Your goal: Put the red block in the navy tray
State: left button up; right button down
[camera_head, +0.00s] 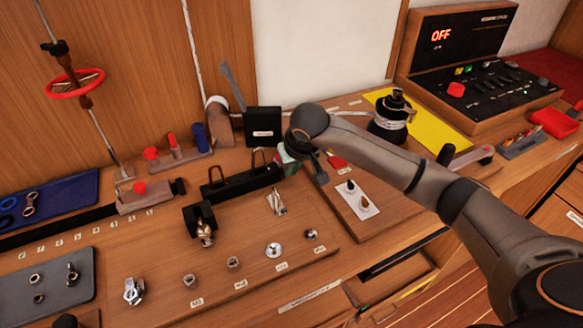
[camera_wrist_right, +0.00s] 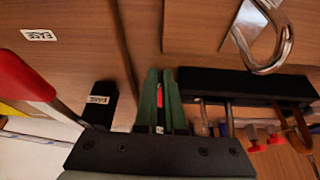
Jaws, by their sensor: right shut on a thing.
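My right gripper (camera_head: 290,168) is near the middle of the bench, beside the long black rack (camera_head: 240,183). Its green fingers (camera_wrist_right: 160,100) point down and are shut. A narrow strip of red, the red block (camera_wrist_right: 160,97), shows between them in the right wrist view. Most of the block is hidden by the fingers, and I cannot tell how far it is above the bench. The navy tray (camera_head: 75,189) lies flat at the far left of the head view, with blue and metal rings on it. My left gripper is not in view.
A red-handled thing (camera_wrist_right: 25,80) lies close beside my right gripper. A black box (camera_head: 263,126) stands behind it. Red-topped pegs (camera_head: 152,154) and a block with a red knob (camera_head: 139,188) stand between rack and tray. A rod with a red ring (camera_head: 75,83) rises near the tray.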

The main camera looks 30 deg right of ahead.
jog(key=shift+f, duration=0.25)
jog(key=c, duration=1.3)
grip_release()
jog(key=shift+r, duration=0.1)
jog(key=shift+r, duration=0.1)
